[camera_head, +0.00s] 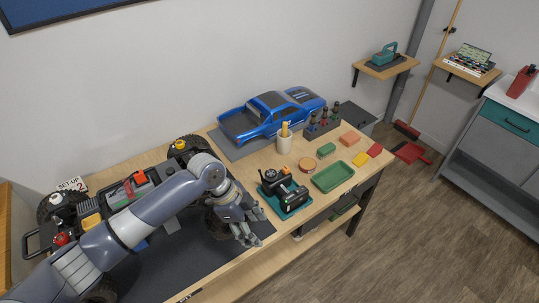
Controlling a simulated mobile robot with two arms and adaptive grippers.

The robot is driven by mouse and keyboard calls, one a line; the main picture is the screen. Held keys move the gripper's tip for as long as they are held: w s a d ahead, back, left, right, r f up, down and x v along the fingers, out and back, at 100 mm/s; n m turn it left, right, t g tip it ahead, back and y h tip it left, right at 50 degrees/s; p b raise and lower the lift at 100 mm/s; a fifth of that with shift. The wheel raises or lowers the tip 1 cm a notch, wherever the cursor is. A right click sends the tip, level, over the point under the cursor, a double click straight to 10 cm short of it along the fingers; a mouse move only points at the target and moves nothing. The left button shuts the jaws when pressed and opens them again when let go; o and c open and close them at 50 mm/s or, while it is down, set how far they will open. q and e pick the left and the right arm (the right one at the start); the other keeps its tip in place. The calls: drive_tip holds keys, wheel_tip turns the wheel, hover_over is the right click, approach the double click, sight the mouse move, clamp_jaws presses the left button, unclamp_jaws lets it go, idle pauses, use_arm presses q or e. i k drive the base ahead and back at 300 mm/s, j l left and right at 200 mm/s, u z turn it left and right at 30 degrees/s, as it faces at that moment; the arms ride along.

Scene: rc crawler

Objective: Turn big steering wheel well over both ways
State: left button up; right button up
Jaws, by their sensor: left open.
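A black radio transmitter (290,190) with an orange knob sits on a teal stand (300,208) at the bench's front edge. Its dark, round part on the left could be the big steering wheel, but it is too small to tell. My left gripper (257,228) is open, with its fingers spread just to the left of and in front of the transmitter, apparently apart from it. The crawler chassis (128,190) with big black tyres stands on a dark mat (180,262). My left arm hides much of it. My right gripper is not in view.
A blue truck body (268,116) lies at the back on a grey mat. A pencil cup (285,142), a tool rack (322,124), a green tray (333,176) and several small coloured pieces stand right of the transmitter. Open floor lies beyond the bench's front edge.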

sight(271, 174)
drive_tip(key=i, duration=0.95)
